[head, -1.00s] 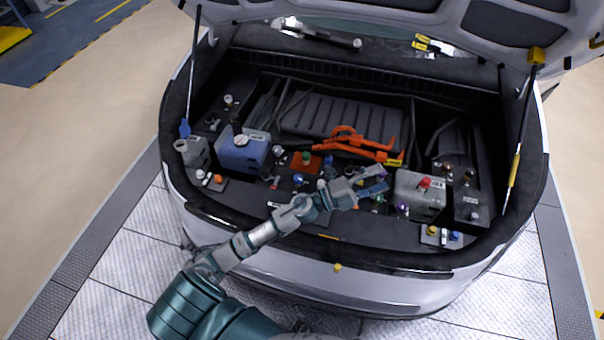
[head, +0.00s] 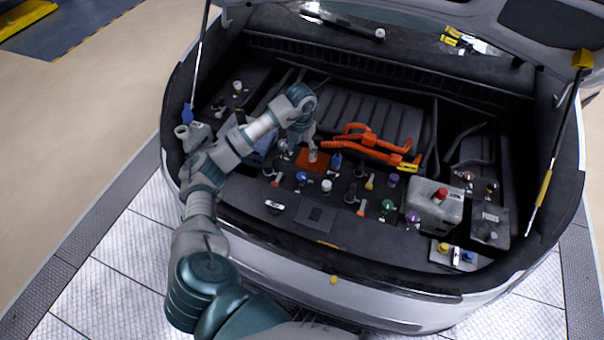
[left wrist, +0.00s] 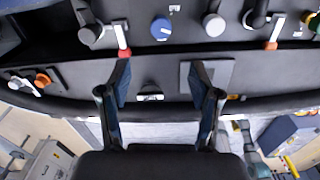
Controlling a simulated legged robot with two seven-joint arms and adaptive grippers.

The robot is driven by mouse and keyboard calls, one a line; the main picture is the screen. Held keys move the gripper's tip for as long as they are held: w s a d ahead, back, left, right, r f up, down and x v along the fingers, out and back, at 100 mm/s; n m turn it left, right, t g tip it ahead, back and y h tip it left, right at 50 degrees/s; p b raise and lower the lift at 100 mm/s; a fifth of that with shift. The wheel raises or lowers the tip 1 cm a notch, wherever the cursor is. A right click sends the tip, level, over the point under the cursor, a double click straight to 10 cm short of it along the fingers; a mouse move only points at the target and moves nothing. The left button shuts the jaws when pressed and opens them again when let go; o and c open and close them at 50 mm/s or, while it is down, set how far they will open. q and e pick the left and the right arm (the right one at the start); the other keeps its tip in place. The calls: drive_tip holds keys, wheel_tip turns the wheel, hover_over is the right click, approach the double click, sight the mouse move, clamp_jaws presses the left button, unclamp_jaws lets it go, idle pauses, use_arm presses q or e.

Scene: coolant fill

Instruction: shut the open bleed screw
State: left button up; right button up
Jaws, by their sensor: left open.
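My left gripper (head: 312,152) points down over the orange plate (head: 314,164) in the bay, its fingers small in the head view. In the left wrist view the gripper (left wrist: 160,65) is open and empty, fingers apart. In the head view the blue knob (head: 302,178) and white knob (head: 326,186) sit in front of the gripper. Green (head: 387,206) and purple (head: 413,217) knobs are to the right. I cannot tell which fitting is the open bleed screw. My right gripper is not seen.
Orange cables (head: 365,140) lie right of my arm. A grey reservoir with a red cap (head: 438,208) stands further right. My arm covers much of the blue reservoir (head: 260,155). The raised hood and two struts bound the bay. The front ledge is fairly clear.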

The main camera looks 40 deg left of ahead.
sight(301, 176)
use_arm(q)
wheel_tip(301, 176, down, 14)
drive_tip(key=shift+r, duration=0.15)
drive_tip(key=c, duration=1.1)
